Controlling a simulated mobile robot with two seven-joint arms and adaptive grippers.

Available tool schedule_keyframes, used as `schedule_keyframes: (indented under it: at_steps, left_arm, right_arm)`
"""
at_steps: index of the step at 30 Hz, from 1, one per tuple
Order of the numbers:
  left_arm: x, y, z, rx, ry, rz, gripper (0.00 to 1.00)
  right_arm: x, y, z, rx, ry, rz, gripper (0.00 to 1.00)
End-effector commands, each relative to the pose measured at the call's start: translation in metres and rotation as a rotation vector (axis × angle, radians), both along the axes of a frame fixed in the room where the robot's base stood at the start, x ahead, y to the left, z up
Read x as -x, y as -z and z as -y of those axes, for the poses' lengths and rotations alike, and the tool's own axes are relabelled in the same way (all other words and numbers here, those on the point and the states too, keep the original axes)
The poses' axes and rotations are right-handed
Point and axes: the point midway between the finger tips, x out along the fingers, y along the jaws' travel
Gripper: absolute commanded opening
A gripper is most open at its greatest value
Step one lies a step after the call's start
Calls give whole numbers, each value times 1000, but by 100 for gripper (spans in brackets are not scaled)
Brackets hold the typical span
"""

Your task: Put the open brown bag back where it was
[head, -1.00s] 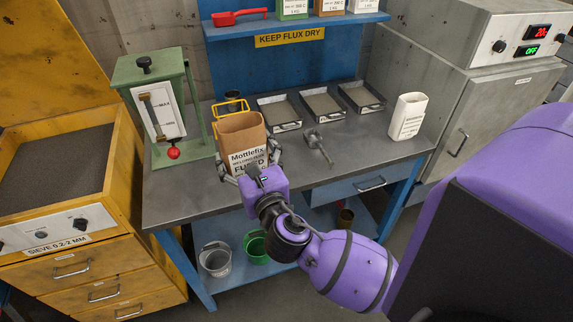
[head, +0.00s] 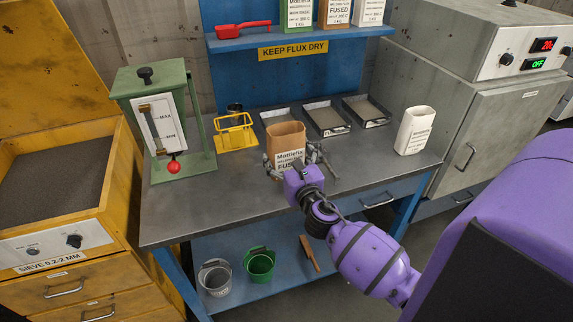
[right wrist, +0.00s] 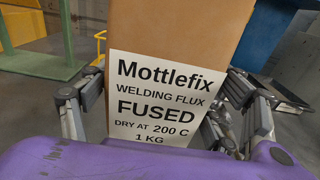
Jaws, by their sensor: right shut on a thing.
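The open brown bag (head: 286,134) with a white "Mottlefix welding flux FUSED" label is upright, its open top facing up. My right gripper (head: 289,162) is shut on it, with a finger on each side. In the head view they are over the bench, in front of the leftmost tray; whether the bag's base touches the bench cannot be told. The right wrist view shows the bag (right wrist: 185,28) close up between both fingers (right wrist: 165,105). The blue shelf (head: 300,38) above the bench holds a green, a brown (head: 335,12) and a white labelled package. My left gripper is not in view.
Trays (head: 364,112) line the back of the bench (head: 215,205). A yellow frame (head: 236,136) and green stand (head: 150,120) are left, a white container (head: 415,130) right. A red scoop (head: 240,29) lies on the shelf.

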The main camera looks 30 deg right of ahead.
Motion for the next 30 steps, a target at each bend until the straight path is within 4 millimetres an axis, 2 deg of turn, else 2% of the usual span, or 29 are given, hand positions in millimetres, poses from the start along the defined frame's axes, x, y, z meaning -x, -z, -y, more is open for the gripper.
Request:
schedule_keyframes:
  at_steps: [4, 9, 15, 23, 24, 28, 30]
  left_arm:
    - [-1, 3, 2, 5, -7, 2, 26]
    - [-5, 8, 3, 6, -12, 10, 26]
    - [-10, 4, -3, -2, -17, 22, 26]
    - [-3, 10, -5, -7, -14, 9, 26]
    - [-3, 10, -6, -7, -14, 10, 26]
    - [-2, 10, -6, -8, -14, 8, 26]
    - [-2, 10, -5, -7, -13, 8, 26]
  right_arm:
    - [-2, 15, 10, -2, 2, -4, 47]
    - [-1, 41, 9, -4, 2, -5, 47]
    - [-2, 40, 9, -1, -1, 2, 47]
    - [-2, 45, 9, 0, 0, 0, 47]
    - [-2, 45, 9, -1, 0, 0, 84]
    - [-2, 44, 9, -1, 0, 1, 100]
    - [-2, 43, 9, -1, 0, 1, 100]
